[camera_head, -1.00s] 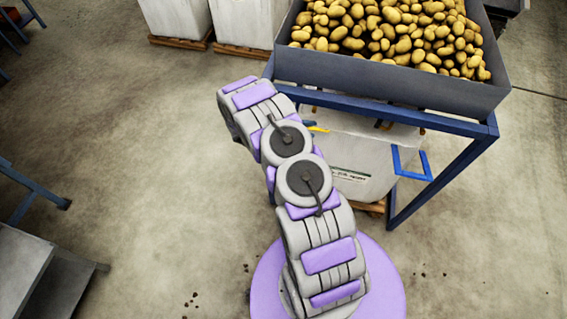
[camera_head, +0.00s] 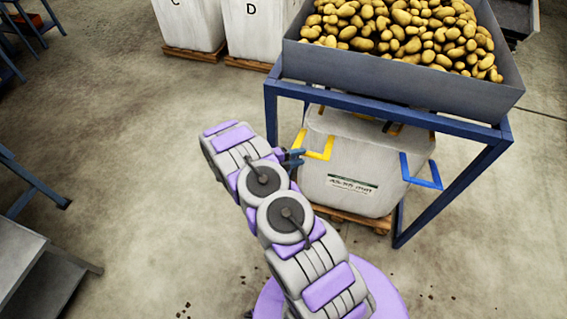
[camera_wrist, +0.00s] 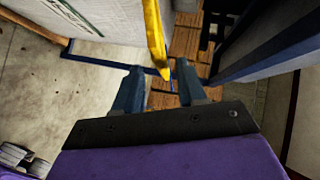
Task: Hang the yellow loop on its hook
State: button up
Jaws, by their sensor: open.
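The yellow loop (camera_head: 318,154) is at the upper left corner of the white bulk bag (camera_head: 342,176) under the hopper. In the wrist view the yellow loop (camera_wrist: 156,38) hangs down as a strap, its lower end between or just beyond my fingertips. My gripper (camera_head: 297,157) is open beside the loop, and in the wrist view my gripper (camera_wrist: 160,82) has its two fingers apart. I cannot tell whether a finger touches the loop. I cannot make out the loop's hook in either view.
A blue loop (camera_head: 422,172) is at the bag's right. The blue frame (camera_head: 388,108) carries a grey hopper (camera_head: 395,82) of potatoes. The bag stands on a wooden pallet (camera_head: 362,219). Open floor lies left of my arm.

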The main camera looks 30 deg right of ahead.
jog(key=r+p+v, duration=0.1)
jog(key=v, duration=1.2)
jog(key=s+r+m+g+y+b, duration=0.3)
jog(key=s+r+m, duration=0.7)
jog(key=r+m, duration=0.4)
jog(key=shift+s+r+m+g+y+b, duration=0.15)
jog(key=shift+s+m+g+y+b, duration=0.2)
jog(key=shift+m+y+b, duration=0.6)
jog(key=shift+d+y, duration=0.15)
jog(key=shift+y, duration=0.1)
